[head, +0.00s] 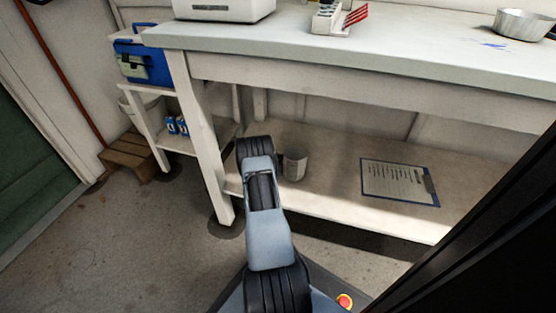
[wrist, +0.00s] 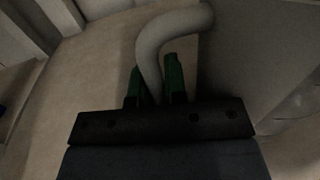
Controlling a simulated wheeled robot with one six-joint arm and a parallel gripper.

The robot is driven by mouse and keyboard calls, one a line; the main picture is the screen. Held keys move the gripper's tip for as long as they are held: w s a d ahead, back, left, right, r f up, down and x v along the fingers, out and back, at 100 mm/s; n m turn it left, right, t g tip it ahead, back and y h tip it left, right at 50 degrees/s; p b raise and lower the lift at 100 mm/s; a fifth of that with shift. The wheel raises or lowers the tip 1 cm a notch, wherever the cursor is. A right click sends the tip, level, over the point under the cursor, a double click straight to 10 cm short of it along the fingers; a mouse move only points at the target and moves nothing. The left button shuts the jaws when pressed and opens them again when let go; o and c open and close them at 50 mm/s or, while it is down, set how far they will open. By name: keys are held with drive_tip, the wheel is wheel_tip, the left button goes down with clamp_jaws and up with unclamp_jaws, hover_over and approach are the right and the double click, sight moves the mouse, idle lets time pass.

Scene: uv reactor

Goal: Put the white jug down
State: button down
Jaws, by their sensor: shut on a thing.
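The white jug (head: 295,163) is upright over the lower shelf (head: 330,195) of the workbench in the head view, just right of my arm. I cannot tell whether its base touches the shelf. In the wrist view the jug's body (wrist: 258,50) fills the right side, and its curved handle (wrist: 150,45) runs between the green fingers. My gripper (wrist: 156,74) is shut on the handle. In the head view the gripper is mostly hidden behind my arm.
A clipboard (head: 398,182) lies on the lower shelf to the right, with bare shelf between it and the jug. The bench leg (head: 202,145) stands left of my arm. The bench top (head: 400,62) overhangs the shelf. A wooden step (head: 130,157) is on the floor at left.

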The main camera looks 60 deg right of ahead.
drive_tip(key=c, duration=1.2)
unclamp_jaws()
drive_tip(key=shift+f, duration=0.1)
drive_tip(key=shift+o, duration=0.2)
